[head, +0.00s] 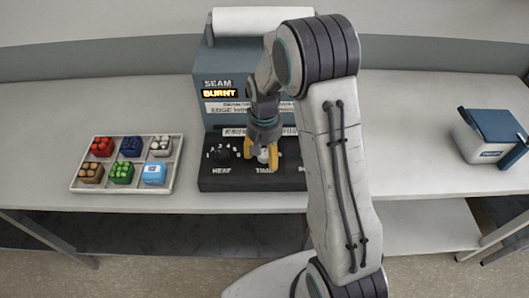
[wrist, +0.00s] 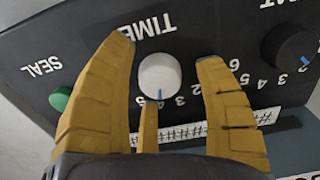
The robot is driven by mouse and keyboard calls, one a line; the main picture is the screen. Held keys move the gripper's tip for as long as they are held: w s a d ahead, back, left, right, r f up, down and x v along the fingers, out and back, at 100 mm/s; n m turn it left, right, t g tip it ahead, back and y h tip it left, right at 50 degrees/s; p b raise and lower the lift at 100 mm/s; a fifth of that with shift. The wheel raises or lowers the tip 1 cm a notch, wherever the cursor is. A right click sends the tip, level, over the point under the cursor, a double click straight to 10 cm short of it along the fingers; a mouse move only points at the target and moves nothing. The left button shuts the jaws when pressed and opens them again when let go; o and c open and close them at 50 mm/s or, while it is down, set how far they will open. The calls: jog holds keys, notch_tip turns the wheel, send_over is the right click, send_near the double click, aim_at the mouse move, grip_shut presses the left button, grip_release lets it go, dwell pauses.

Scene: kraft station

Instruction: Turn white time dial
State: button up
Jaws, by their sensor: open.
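In the head view the white dial (head: 264,155) is partly hidden by my gripper. My gripper (wrist: 165,48) is open, with yellow fingers on either side of the dial and a third finger just below it in the wrist view. Visible gaps separate the side fingers from the dial. My gripper also shows over the panel in the head view (head: 261,154).
The dark heat dial (wrist: 290,46) and green SEAL button (wrist: 60,98) flank the dial. The sealing machine (head: 215,80) displays "SEAM BURNT". A tray (head: 72,185) of coloured blocks stands left. A white-and-blue box (head: 480,140) stands right. The table between them and the machine is clear.

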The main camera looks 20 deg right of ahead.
jog(key=c, duration=1.2)
jog(key=shift+c, duration=0.2)
jog(key=shift+f+n+b, duration=0.1)
jog(key=shift+n+b, duration=0.55)
jog(key=shift+n, duration=0.45)
jog(key=shift+s+n+b, duration=0.1)
jog(key=shift+n+b, duration=0.5)
jog(key=shift+n, duration=1.1)
